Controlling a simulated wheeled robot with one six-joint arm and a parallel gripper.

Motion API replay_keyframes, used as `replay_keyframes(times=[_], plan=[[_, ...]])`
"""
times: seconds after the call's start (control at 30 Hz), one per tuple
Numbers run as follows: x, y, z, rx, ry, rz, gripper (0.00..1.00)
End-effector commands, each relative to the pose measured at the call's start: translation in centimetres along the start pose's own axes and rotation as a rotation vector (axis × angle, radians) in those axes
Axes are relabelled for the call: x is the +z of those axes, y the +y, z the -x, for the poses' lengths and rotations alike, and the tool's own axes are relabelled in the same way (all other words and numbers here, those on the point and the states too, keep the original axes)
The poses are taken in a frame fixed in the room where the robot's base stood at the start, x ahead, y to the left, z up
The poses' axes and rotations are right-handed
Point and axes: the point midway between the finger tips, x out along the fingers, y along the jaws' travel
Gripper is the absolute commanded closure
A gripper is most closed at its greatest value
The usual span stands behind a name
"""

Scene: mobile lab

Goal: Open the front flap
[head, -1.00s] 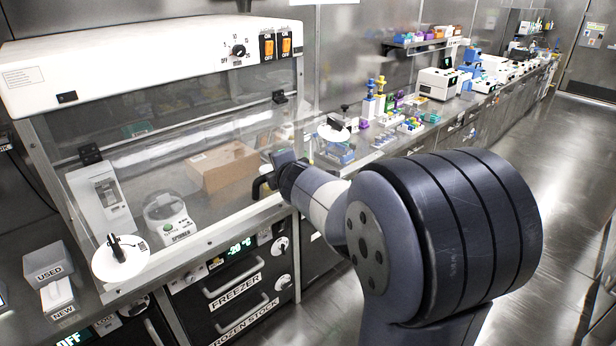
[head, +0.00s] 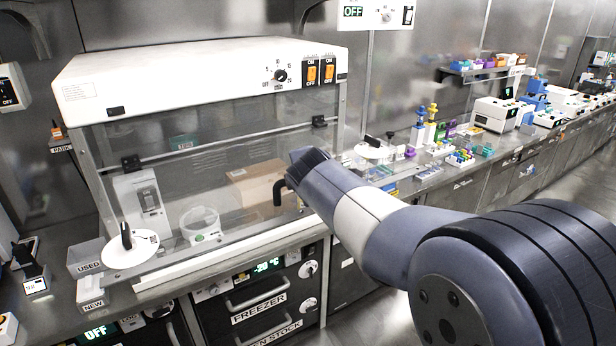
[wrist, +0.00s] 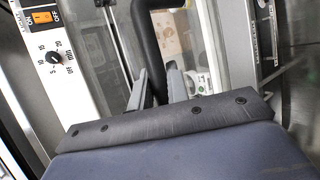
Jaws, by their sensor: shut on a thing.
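The front flap (head: 235,150) is a clear panel on the front of a white-topped hood (head: 200,72), below two black hinges. Its lower edge is hard to make out against the glass, so I cannot tell how far it stands open. A black curved handle (head: 278,188) shows at its right part. My gripper reaches it from the right; in the head view its fingers are hidden behind my wrist. In the wrist view the black handle (wrist: 150,45) runs down between the two grey fingers of my gripper (wrist: 160,85), which are shut on it.
Inside the hood are a cardboard box (head: 255,185) and a round spinner (head: 200,225). White discs with black knobs are at the left (head: 130,247) and right (head: 372,150). A freezer (head: 262,300) is below. Tube racks (head: 460,155) crowd the bench to the right.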

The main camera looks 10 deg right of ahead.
Motion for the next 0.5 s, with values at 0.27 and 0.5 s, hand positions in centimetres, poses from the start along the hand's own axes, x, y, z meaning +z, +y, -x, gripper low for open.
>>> replay_keyframes(times=[0.27,0.5], plan=[[0.03,-0.04,0.01,0.000,0.000,-0.001,0.80],[-0.01,-0.05,0.00,0.000,0.000,-0.001,0.62]])
